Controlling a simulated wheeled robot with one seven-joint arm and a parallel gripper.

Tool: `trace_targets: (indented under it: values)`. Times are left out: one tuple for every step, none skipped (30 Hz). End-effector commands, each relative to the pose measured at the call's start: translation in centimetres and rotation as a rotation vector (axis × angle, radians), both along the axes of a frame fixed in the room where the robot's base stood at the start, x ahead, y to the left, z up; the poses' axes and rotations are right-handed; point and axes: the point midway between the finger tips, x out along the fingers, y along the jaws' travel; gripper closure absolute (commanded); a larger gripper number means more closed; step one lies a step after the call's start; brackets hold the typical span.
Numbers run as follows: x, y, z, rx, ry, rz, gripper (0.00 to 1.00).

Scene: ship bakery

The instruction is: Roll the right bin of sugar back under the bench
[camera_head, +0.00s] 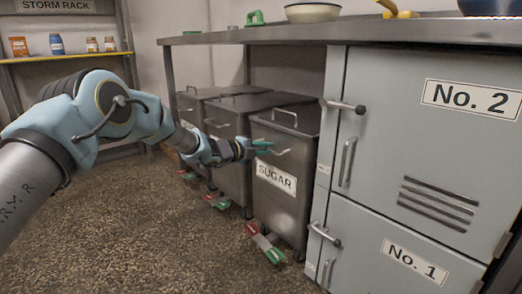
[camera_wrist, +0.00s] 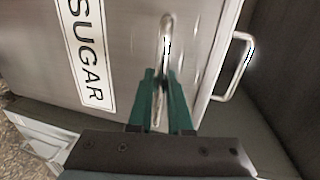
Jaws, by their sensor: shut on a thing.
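The right bin of sugar (camera_head: 279,211) is a grey metal bin with a white SUGAR label (camera_head: 276,178) on its front. It stands upright on the floor at the right end of a row of bins, beside the locker cabinet. My gripper (camera_head: 262,148) is at the bin's upper front, its green fingers shut on the front handle (camera_head: 283,153). In the wrist view, the fingers (camera_wrist: 160,88) close around the metal handle (camera_wrist: 166,28), with the SUGAR label (camera_wrist: 88,55) to the left. A red and green pedal (camera_head: 264,243) sits low at the bin's front.
The bench (camera_head: 290,35) runs above the bins. The grey cabinet (camera_head: 400,150) with doors No. 2 and No. 1 stands close on the right, its handles sticking out. Two similar bins (camera_head: 232,175) (camera_head: 187,106) stand to the left. Speckled floor (camera_head: 150,240) in front is clear.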

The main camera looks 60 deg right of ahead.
Motion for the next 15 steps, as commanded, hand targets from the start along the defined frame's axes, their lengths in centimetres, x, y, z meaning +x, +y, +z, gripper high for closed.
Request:
trace_targets:
  values:
    - [-0.07, -0.13, 0.03, -0.001, 0.001, -0.001, 1.0]
    - [-0.08, -0.18, 0.02, 0.0, 0.0, 0.0, 1.0]
    - [-0.1, -0.23, 0.02, 0.0, 0.0, 0.0, 1.0]
    - [-0.11, -0.26, 0.01, 0.0, 0.0, 0.0, 1.0]
    - [-0.11, -0.28, 0.02, -0.001, 0.0, 0.0, 1.0]
    - [-0.12, -0.3, 0.02, -0.001, 0.0, 0.0, 1.0]
    - [-0.12, -0.32, 0.03, -0.001, 0.0, 0.0, 1.0]
    - [-0.13, -0.32, 0.04, -0.001, 0.0, 0.0, 1.0]
    - [-0.14, -0.33, 0.05, -0.001, 0.0, 0.0, 1.0]
    - [-0.15, -0.33, 0.06, -0.001, 0.0, 0.0, 1.0]
    - [-0.15, -0.34, 0.07, -0.001, 0.0, 0.0, 1.0]
    - [-0.17, -0.35, 0.07, -0.002, 0.001, 0.0, 1.0]
    - [-0.17, -0.35, 0.08, -0.002, 0.001, 0.0, 1.0]
    - [-0.18, -0.35, 0.09, -0.002, 0.001, 0.0, 1.0]
    - [-0.19, -0.34, 0.1, -0.002, 0.001, 0.0, 0.79]
